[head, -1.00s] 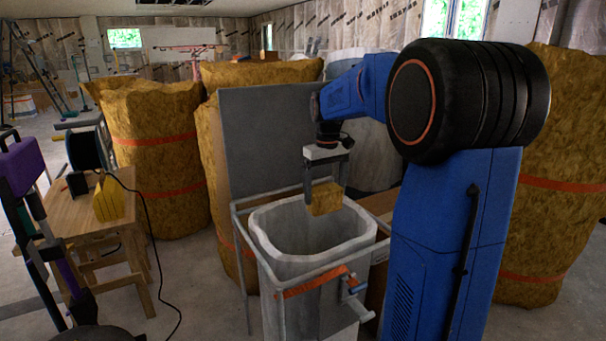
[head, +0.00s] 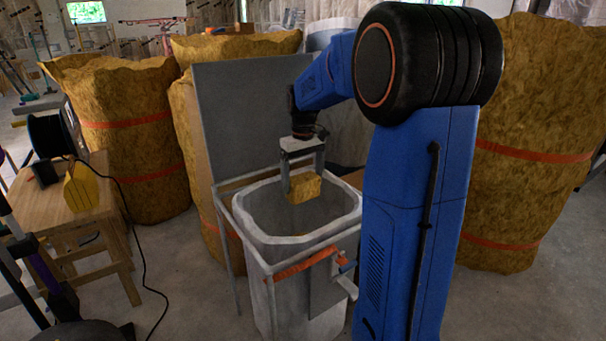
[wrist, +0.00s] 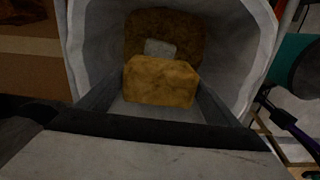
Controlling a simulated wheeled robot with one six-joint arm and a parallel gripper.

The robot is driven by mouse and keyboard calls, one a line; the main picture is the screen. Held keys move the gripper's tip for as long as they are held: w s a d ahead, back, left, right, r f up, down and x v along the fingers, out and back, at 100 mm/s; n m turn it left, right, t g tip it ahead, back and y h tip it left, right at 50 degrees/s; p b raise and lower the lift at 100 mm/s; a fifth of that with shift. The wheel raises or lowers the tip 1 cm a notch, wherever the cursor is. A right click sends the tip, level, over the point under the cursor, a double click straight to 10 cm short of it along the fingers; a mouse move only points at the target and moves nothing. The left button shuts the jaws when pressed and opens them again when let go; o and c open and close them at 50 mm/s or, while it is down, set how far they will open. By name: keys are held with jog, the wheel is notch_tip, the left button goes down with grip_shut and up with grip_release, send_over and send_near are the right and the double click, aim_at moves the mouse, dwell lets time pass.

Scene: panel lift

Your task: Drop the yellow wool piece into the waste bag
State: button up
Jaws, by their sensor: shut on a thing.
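The yellow wool piece (head: 304,187) is a small yellow-brown block. My gripper (head: 303,184) is shut on it and holds it over the open mouth of the waste bag, at about rim height. The waste bag (head: 247,222) is a whitish bag hung open in a metal frame with an orange strap. In the wrist view the wool piece (wrist: 161,82) sits between the two fingers, with the bag's pale wall (wrist: 240,60) around it. Below it in the bag lies a brown mass with a pale grey patch; what these are is unclear.
A grey panel (head: 240,115) stands upright behind the bag. Large wool rolls with orange bands (head: 130,140) stand behind and at the right. A wooden table (head: 85,215) with a yellow object (head: 82,187) is at the left, and a black cable runs to the floor.

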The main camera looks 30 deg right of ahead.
aim_at(303, 178)
jog(key=shift+f, duration=0.15)
jog(key=o, duration=0.9)
notch_tip(303, 178, up, 17)
jog(key=shift+r, duration=0.2)
dwell(0.4)
